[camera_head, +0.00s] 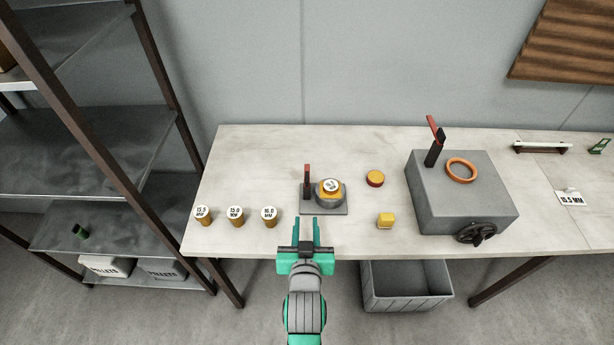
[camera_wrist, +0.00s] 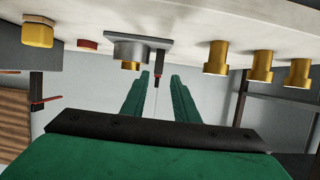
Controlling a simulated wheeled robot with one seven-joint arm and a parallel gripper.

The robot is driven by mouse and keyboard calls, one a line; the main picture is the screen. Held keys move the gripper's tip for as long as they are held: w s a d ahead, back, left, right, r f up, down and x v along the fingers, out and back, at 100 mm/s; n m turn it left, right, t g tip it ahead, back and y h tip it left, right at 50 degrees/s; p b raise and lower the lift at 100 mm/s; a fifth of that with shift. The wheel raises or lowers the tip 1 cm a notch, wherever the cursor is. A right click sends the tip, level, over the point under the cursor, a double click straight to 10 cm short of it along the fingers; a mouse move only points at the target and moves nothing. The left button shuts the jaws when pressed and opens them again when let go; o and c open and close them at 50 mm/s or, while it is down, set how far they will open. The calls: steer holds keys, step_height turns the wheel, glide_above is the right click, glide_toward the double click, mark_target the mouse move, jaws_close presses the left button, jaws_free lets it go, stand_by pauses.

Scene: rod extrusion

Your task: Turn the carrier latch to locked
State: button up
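The carrier (camera_head: 340,211) is a grey plate on the table, with a round grey holder in which a yellow die with a white label (camera_head: 331,186) sits. At its left stands a dark post with a red latch handle (camera_head: 307,174) pointing upright. In the wrist view, which looks upside down, the carrier plate (camera_wrist: 172,42) and the dark latch post (camera_wrist: 161,57) appear beyond my fingers. My gripper (camera_head: 306,223) is open and empty, just in front of the carrier's near edge, with its fingers pointing toward the latch. No contact with the latch is visible.
Several labelled yellow dies (camera_head: 236,217) stand to the left. A grey machine (camera_head: 437,208) with a red lever (camera_head: 436,128), orange ring (camera_head: 461,170) and black handwheel (camera_head: 477,232) stands farther right.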

glide_toward(307, 177)
steer(key=x, duration=1)
steer(key=shift+w, duration=0.1)
jaws_close()
stand_by(1.4)
